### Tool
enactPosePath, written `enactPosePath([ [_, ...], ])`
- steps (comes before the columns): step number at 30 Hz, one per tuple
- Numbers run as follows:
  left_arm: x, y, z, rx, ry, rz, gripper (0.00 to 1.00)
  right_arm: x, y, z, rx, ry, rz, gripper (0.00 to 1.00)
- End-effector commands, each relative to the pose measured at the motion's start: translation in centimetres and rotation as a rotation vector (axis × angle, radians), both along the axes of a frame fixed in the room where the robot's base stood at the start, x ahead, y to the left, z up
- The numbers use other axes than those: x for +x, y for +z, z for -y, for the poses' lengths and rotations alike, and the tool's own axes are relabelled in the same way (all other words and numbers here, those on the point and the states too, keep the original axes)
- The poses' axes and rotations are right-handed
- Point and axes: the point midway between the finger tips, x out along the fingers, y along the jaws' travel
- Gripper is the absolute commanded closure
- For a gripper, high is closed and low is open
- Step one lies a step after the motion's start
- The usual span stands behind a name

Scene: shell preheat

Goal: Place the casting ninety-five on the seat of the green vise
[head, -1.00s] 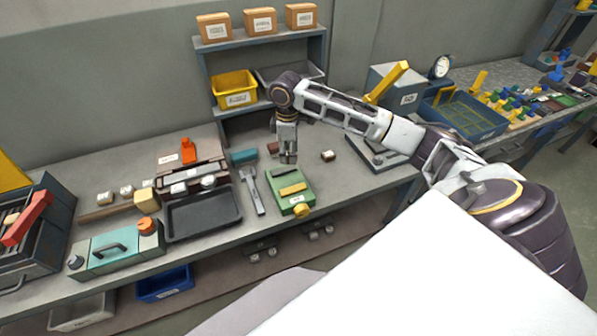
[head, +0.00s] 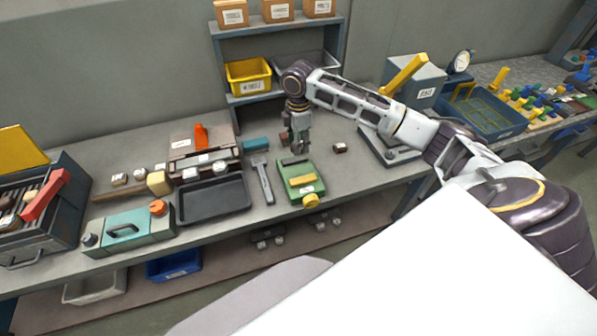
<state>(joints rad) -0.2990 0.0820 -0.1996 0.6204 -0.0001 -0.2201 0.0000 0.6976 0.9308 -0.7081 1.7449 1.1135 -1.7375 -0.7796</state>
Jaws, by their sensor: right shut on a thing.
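The green vise (head: 307,190) stands near the bench's front edge, with a yellow bar across it and a yellow knob at its front. My right gripper (head: 299,149) points down near the vise's back end, apart from its yellow bar. It is shut on a small casting, which the fingers mostly hide; I cannot read its number. A small dark brown labelled block (head: 340,148) lies on the bench right of the gripper. Another brown block (head: 284,138) shows partly behind the gripper, at its left. My left gripper is not in view.
A hammer-like tool (head: 263,180) and a black tray (head: 213,200) lie left of the vise. A teal block (head: 256,144) is behind them. A shelf with a yellow bin (head: 248,75) stands at the back. A grey plate fixture (head: 390,148) stands at the right.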

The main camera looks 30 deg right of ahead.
Motion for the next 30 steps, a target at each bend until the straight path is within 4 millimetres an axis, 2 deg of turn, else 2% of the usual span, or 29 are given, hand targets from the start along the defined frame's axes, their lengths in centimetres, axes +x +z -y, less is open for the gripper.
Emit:
enactPosePath([
  [7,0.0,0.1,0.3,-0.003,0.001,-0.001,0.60,0.0,-0.7,0.0,-0.001,-0.001,-0.001,0.86],
  [18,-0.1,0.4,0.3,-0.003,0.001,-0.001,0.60,0.0,-4.7,0.1,-0.001,-0.001,-0.001,0.86],
  [30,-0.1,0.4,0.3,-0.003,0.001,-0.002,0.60,0.0,-5.1,0.0,0.000,-0.001,0.000,0.86],
])
